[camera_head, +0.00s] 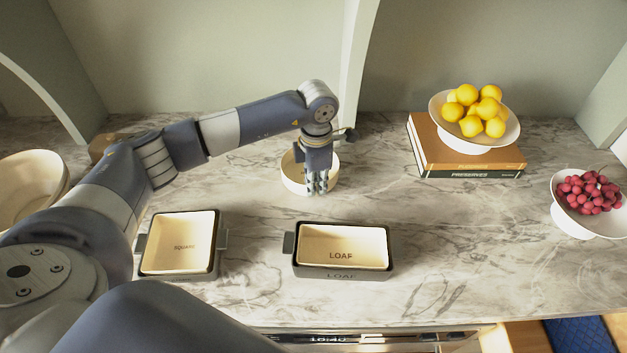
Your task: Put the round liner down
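The round liner (291,182) is a cream, shallow round dish at the middle of the marble counter, towards the back. My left gripper (317,187) points down at its near right side. The fingers overlap the liner's rim and wall and hide part of them. I cannot tell whether they are closed on the rim, or whether the liner touches the counter. My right gripper is out of view.
A dark square dish (180,274) with a cream "SQUARE" liner and a dark loaf dish (340,273) with a "LOAF" liner stand in front. A lemon bowl (476,146) on books (468,166), a berry bowl (580,220) and cream bowls (25,190) stand around. Counter right of the loaf dish is clear.

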